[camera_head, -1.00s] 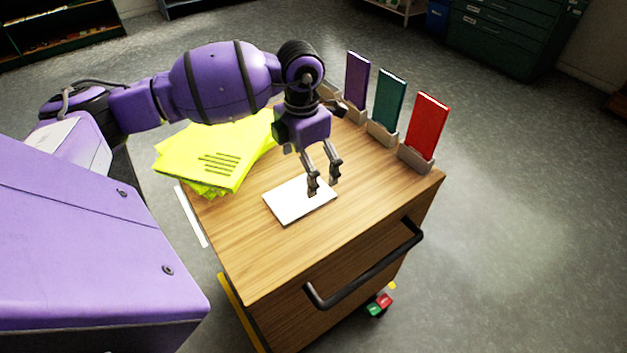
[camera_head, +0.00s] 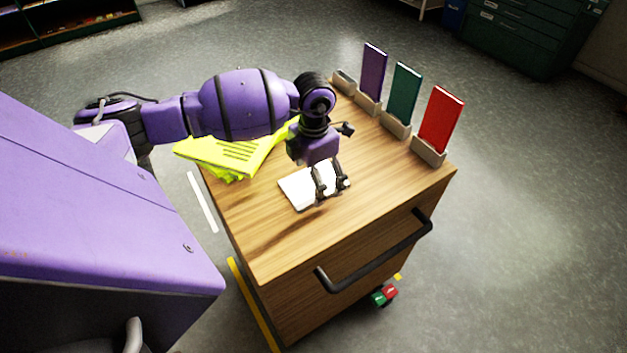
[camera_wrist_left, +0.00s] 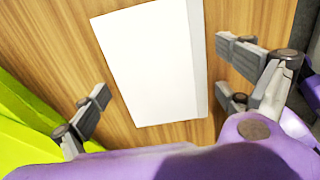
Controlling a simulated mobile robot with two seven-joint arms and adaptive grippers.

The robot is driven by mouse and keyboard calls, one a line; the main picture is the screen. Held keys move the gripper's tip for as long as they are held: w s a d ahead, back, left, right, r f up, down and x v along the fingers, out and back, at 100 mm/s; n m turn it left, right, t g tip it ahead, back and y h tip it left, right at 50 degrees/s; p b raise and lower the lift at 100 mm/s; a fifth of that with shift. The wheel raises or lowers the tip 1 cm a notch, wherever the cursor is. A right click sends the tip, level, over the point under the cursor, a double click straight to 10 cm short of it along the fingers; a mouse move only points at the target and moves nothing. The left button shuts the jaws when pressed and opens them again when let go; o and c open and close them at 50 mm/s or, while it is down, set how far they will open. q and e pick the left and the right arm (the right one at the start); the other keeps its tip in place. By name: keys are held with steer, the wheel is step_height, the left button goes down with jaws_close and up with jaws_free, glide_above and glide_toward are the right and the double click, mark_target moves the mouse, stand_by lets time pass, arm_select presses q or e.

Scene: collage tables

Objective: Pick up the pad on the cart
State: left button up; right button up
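The pad (camera_head: 297,188) is a thin white rectangle lying flat on the wooden top of the cart (camera_head: 250,222). It also shows large in the left wrist view (camera_wrist_left: 150,62), with a grey strip along its right edge. My left gripper (camera_head: 332,191) is low over the right part of the pad, pointing down. In the left wrist view its fingers are spread wide, one on each side of the pad, with wood visible between them and the pad edges. It is open and empty. Whether the fingertips touch the cart top is unclear. My right gripper is out of view.
Yellow-green sheets (camera_head: 232,155) lie on the cart's left side, close to my left arm. Purple (camera_head: 374,72), teal (camera_head: 402,94) and red (camera_head: 440,120) upright panels stand in holders along the far right edge. A black handle (camera_head: 375,262) spans the cart's front.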

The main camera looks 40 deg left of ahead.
arm_select(q)
steer(key=c, duration=0.9)
